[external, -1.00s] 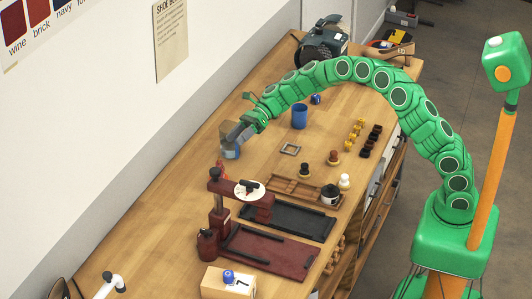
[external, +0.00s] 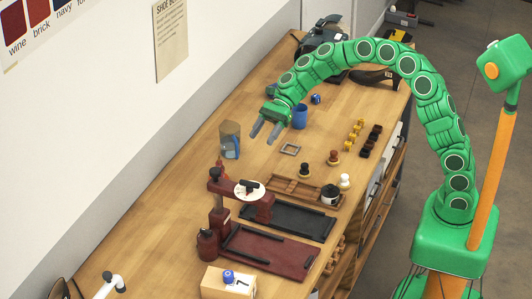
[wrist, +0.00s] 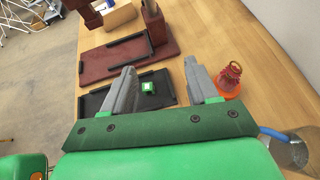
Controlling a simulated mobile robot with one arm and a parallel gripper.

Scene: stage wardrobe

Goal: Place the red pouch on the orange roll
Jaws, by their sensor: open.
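The red pouch (wrist: 231,74) is a small, see-through-looking red shape in the wrist view, right of my right finger. An orange piece that looks like the orange roll (wrist: 228,93) shows directly below it. The two overlap in the picture; I cannot tell how firmly the pouch rests on it. In the external view a small red-orange shape (external: 221,168), likely the same pair, stands just behind the maroon stand. My gripper (external: 264,135) is open and empty, above the table and apart from the pair. Its two grey fingers (wrist: 159,68) show in the wrist view.
A clear container with something blue (external: 230,140) stands left of my gripper. A blue cup (external: 300,117) is close on its right. The maroon stand (external: 218,222) and black tray (external: 310,224) are nearer the viewer. Bare wood lies along the wall side.

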